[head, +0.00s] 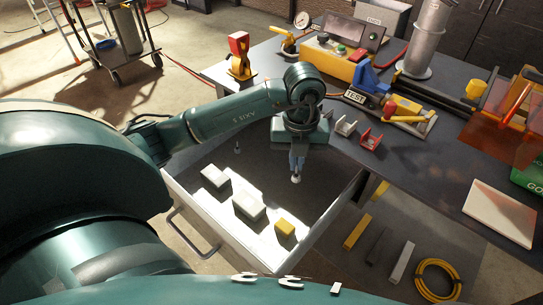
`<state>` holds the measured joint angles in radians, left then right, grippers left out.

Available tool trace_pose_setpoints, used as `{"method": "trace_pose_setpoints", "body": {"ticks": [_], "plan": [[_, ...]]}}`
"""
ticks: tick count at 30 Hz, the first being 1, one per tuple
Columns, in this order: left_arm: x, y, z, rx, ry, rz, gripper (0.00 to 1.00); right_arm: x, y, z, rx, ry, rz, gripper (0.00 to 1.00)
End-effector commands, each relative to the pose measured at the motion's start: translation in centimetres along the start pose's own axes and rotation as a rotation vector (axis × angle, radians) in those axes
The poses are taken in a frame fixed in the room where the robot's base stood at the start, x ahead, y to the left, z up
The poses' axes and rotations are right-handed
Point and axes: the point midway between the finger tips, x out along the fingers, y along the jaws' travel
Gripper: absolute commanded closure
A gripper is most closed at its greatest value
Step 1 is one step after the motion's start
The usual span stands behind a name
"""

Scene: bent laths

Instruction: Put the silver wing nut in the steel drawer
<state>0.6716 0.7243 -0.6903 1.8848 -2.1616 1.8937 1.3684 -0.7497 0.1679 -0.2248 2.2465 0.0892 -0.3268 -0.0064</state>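My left gripper (297,163) points straight down over the open steel drawer (264,174). Its fingers are close together on a small silver piece (296,179) at their tips, which looks like the wing nut; its shape is too small to make out fully. The piece is inside the drawer's outline as seen from above; I cannot tell whether it touches the drawer floor. The drawer is pulled out from under the dark workbench, its handle toward the lower left. My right gripper is not in view.
In the drawer stand white boxes (249,203) and a yellow box (284,227), left and below the gripper; the dark floor around the gripper is bare. The bench (430,165) holds red and white U-shaped brackets, a blue vise (368,77) and a yellow control box (338,62).

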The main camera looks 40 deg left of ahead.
Motion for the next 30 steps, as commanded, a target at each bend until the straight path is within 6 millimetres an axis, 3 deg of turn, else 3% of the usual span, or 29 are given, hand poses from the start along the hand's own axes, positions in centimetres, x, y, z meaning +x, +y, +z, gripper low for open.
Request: {"method": "trace_pose_setpoints", "body": {"ticks": [1,6,12,17,30], "plan": [[1.0,0.0,0.2,-0.139,0.003,0.000,1.00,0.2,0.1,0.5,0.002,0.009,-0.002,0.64],[2.0,0.1,1.0,-0.556,0.011,0.003,1.00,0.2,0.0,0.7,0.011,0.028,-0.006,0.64],[2.6,0.3,1.5,-0.831,0.016,0.008,1.00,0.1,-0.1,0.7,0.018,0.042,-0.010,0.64],[3.7,0.4,1.5,-0.889,0.017,0.011,1.00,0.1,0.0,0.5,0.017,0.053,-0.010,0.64],[9.6,0.4,1.3,-0.885,0.018,0.011,1.00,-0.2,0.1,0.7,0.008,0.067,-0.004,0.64]]}}
